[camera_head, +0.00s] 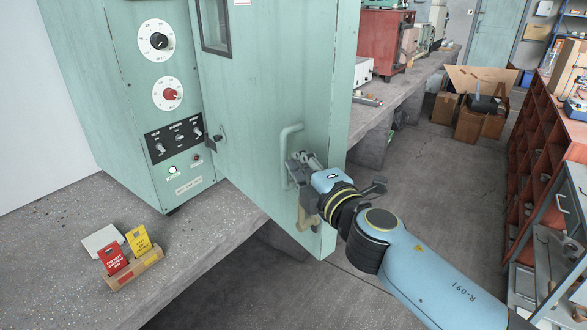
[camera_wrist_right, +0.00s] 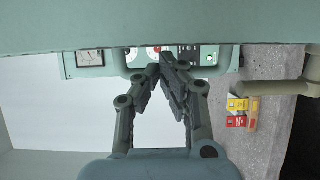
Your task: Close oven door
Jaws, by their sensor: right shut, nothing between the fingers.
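The pale green oven door (camera_head: 265,90) stands open in the head view, swung out from the green oven body (camera_head: 125,110). A bent tubular handle (camera_head: 290,132) is on the door's face, toward its free edge. My right gripper (camera_head: 302,168) is shut and empty, in front of the door beside the handle; I cannot tell whether it touches either. In the right wrist view the closed fingers (camera_wrist_right: 162,66) point toward the door, a green band (camera_wrist_right: 60,25) along the top. The gripper hides the handle's lower part. My left gripper is not in view.
A small box with red and yellow cards (camera_head: 135,268) sits on the concrete bench (camera_head: 60,270) left of the door. A red machine (camera_head: 383,42) stands farther back. Cardboard boxes (camera_head: 472,122) lie on the floor, and a red shelf unit (camera_head: 535,130) stands at right.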

